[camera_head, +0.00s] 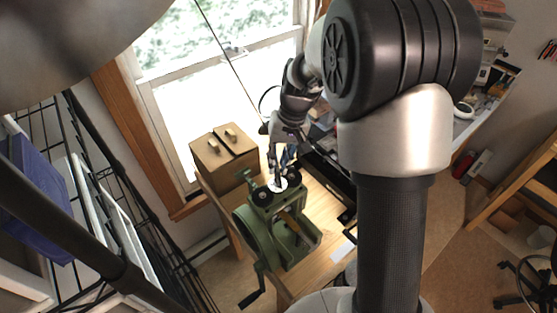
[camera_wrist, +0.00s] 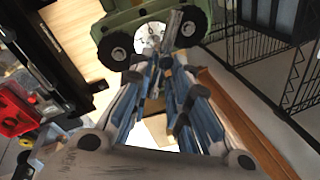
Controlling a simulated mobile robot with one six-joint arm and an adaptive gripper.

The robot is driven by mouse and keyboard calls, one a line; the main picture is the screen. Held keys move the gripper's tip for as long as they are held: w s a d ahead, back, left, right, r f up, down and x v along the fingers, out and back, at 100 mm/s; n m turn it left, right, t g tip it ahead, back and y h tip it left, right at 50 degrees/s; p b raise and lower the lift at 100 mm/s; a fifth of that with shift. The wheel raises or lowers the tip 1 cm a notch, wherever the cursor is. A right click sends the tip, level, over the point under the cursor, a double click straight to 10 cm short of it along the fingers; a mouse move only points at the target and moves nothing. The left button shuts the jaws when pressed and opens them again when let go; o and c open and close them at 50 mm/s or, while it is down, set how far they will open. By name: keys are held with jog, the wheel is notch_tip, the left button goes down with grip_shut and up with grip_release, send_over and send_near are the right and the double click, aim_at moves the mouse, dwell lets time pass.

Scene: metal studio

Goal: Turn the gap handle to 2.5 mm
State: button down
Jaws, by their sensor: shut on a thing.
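The green rolling mill (camera_head: 283,232) stands on the wooden bench. On its top is a white round dial (camera_head: 278,186) between two black knobs; the dial also shows in the wrist view (camera_wrist: 148,38). My gripper (camera_head: 277,172) reaches down over the dial from above. In the wrist view my gripper (camera_wrist: 170,58) is shut on a narrow grey bar, the gap handle (camera_wrist: 174,22), which stands over the dial's right part. The fingers hide part of the handle and dial. The dial's marks are too small to read.
A black crank (camera_head: 252,297) sticks out at the mill's lower front. A black wire rack (camera_head: 120,200) stands to the left. Red items (camera_wrist: 14,112) lie at the left in the wrist view.

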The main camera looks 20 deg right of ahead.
jog(key=c, duration=1.6)
grip_release()
jog(key=shift+c, duration=0.2)
jog(key=shift+r, duration=0.15)
notch_tip(320, 180, up, 12)
jog(key=d, duration=0.2)
jog(key=shift+s+d+f, duration=0.15)
jog(key=shift+s+f, duration=0.05)
jog(key=shift+f, duration=0.05)
jog(key=shift+d, duration=0.1)
